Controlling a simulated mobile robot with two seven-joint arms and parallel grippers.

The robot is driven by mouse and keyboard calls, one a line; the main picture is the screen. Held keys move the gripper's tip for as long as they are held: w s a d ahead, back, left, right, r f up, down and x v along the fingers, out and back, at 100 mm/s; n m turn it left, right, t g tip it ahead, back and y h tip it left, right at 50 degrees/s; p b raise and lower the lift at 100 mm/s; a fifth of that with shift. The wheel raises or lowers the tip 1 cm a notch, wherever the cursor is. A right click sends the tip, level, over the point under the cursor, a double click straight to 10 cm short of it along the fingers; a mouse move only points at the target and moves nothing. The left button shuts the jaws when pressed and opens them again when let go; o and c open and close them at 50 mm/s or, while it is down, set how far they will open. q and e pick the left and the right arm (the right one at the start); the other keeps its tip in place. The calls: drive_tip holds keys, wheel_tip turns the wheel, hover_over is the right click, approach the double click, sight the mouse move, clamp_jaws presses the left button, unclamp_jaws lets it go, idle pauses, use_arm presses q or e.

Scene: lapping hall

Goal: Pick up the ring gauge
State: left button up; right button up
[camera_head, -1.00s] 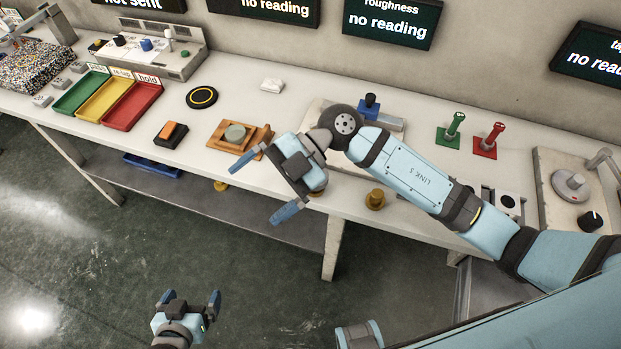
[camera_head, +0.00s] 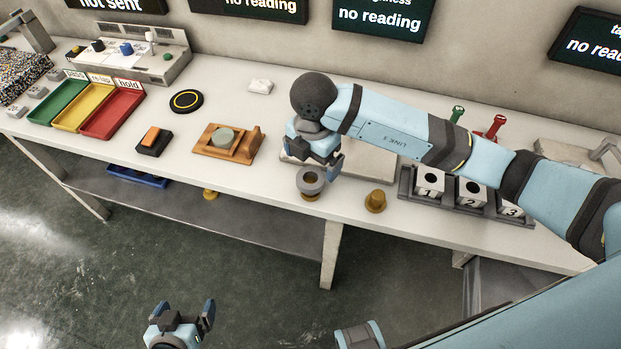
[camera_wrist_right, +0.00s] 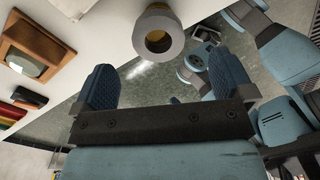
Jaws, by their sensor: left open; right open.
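The ring gauge (camera_head: 311,178) is a thick grey ring with a dark hole, on a small brass stand near the table's front edge. In the right wrist view the ring gauge (camera_wrist_right: 158,38) is beyond the fingertips, roughly centred between them and apart from both. My right gripper (camera_head: 318,152) is open and empty, just behind and above the ring gauge; its arm hides part of the table. The wrist view shows its two blue fingers (camera_wrist_right: 163,78) spread wide. My left gripper (camera_head: 183,306) is open and empty, low in front of the table.
A bare brass stand (camera_head: 375,201) is right of the ring gauge. A numbered block rack (camera_head: 450,205) lies further right. A wooden fixture (camera_head: 228,140) with a grey-green disc, an orange-topped block (camera_head: 153,141) and coloured trays (camera_head: 112,112) are left. The front edge is close to the ring gauge.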

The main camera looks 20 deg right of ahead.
sight(310, 183)
drive_tip(key=shift+a+f, duration=0.2)
drive_tip(key=shift+f, duration=2.8)
drive_tip(key=c, duration=1.1)
drive_tip(key=shift+r, duration=0.15)
